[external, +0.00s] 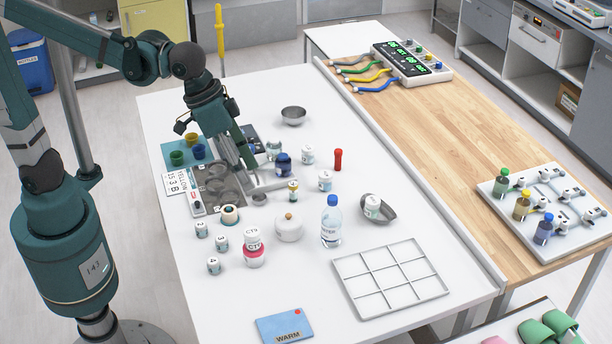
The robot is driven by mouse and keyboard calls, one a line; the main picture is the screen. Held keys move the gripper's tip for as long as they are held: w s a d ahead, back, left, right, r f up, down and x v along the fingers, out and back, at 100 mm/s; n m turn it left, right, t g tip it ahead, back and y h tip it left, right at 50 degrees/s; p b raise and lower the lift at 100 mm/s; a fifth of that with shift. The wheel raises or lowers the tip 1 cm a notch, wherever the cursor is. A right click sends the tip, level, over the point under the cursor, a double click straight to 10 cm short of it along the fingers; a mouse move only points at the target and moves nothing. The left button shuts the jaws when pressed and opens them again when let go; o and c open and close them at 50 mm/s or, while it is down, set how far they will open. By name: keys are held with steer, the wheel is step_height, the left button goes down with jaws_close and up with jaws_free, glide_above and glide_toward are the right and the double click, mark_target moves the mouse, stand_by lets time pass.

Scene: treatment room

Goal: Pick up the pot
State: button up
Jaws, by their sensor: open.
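A small white lidded pot (289,230) with a tan knob on top stands upright near the middle of the white table. My gripper (243,170) points down to the left of and behind the pot, over the area by a dark grey plate. Its fingers are apart and I see nothing held between them. The pot is fully visible and apart from my gripper. A small metal pan (259,198) with a handle lies just below my fingertips; whether they touch it cannot be told.
Close around the pot are a tape roll (229,215), a pink-based jar stack (253,253), small numbered jars and a water bottle (331,222). A wire grid tray (390,280) lies at the right front. The table's front left is mostly clear, with a blue WARM pack (285,326).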

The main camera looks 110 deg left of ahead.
steer(key=w+a+f+n+g, duration=0.1)
steer(key=w+a+f+n, duration=0.15)
steer(key=w+a, duration=0.65)
steer(key=n+g+h+p, duration=0.1)
steer(key=n+g+p, duration=0.15)
steer(key=n, duration=0.55)
glide_above(372, 199)
steer(key=d, duration=0.1)
steer(key=shift+g, duration=0.35)
step_height(372, 199, down, 21)
steer(key=shift+r, duration=0.2)
steer(key=shift+a+f+n, duration=0.25)
steer(key=shift+a+f, duration=0.15)
steer(key=shift+f, duration=0.1)
steer(key=shift+f, duration=1.3)
